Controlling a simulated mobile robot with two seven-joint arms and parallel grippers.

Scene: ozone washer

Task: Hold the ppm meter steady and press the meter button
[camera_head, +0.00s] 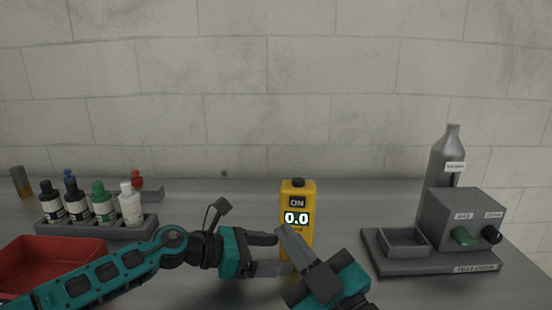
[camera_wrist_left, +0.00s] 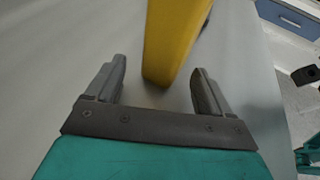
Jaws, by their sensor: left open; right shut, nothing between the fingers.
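The yellow ppm meter (camera_head: 301,188) stands upright on the grey table; its lower part is partly hidden by my grippers. My left gripper (camera_head: 284,254) is open at the meter's lower left. In the left wrist view, the meter (camera_wrist_left: 172,38) rises between the left gripper's spread fingers (camera_wrist_left: 158,68), with gaps visible on both sides. My right gripper (camera_head: 282,229) is shut and empty, its tip in front of the meter's left side, just below the display.
A rack (camera_head: 95,232) of several bottles and a red tray (camera_head: 48,262) are at left. At right, a grey unit (camera_head: 465,215) with green and black knobs stands on a base (camera_head: 440,265), with a grey bottle (camera_head: 444,160) behind. The table behind the meter is clear before the wall.

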